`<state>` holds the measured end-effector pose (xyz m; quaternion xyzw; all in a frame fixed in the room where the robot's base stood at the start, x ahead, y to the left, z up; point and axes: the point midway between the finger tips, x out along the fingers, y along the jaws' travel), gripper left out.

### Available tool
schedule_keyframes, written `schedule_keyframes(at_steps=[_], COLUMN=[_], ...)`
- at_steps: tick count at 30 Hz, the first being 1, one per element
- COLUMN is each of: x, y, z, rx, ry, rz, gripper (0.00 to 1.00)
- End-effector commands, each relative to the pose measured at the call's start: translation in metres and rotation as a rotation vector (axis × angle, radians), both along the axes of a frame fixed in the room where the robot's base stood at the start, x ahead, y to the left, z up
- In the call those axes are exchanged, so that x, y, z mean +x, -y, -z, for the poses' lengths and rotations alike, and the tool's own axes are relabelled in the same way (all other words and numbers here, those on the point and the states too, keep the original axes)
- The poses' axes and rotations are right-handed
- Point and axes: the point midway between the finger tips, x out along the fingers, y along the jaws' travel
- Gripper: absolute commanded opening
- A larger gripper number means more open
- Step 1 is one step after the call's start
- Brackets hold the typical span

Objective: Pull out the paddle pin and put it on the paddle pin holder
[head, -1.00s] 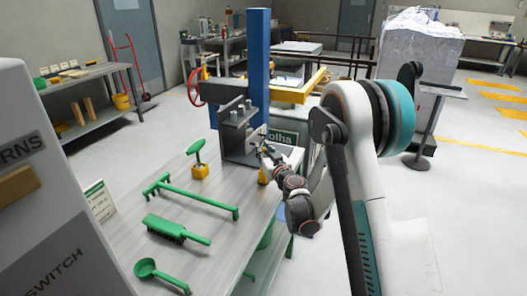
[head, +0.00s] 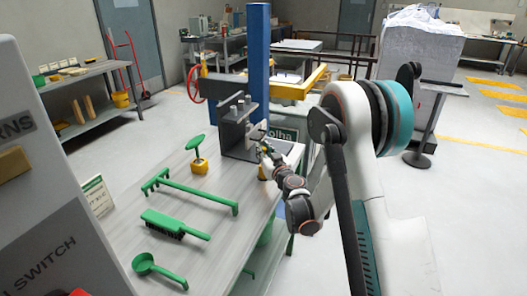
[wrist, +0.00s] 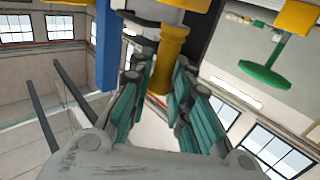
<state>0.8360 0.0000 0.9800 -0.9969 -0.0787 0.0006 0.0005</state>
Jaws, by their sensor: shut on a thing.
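My gripper (head: 265,150) is at the right edge of the grey workbench (head: 228,222), beside the grey metal bracket (head: 235,125). In the wrist view, my gripper (wrist: 155,88) has its teal-padded fingers on either side of a yellow, flanged pin-like piece (wrist: 172,45) and is shut on it. I take this for the paddle pin. A yellow block (head: 263,173) shows just below the gripper in the head view; whether the pin is seated in it I cannot tell. I cannot tell for sure which part is the paddle pin holder.
A green round-topped tool (head: 197,143) stands in a yellow base (head: 200,166) left of the bracket. A blue column (head: 258,60) rises behind. A grey cabinet (head: 40,180) is at near left.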

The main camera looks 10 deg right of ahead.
Motion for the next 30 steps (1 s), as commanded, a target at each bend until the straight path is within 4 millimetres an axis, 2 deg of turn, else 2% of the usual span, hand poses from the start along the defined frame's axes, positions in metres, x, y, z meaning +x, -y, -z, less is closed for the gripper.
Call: schedule_keyframes(at_steps=[16,17,19,20,30], x=[0.0,0.0,0.0,0.0,-0.001], y=[0.0,0.0,0.0,0.0,0.0], z=[0.013,0.013,0.012,0.012,0.012], rx=[0.0,0.0,0.0,0.0,0.0], ry=[0.0,0.0,0.0,0.0,0.0], rz=[0.0,0.0,0.0,0.0,0.0], gripper=[0.0,0.23,0.39,0.42,0.42])
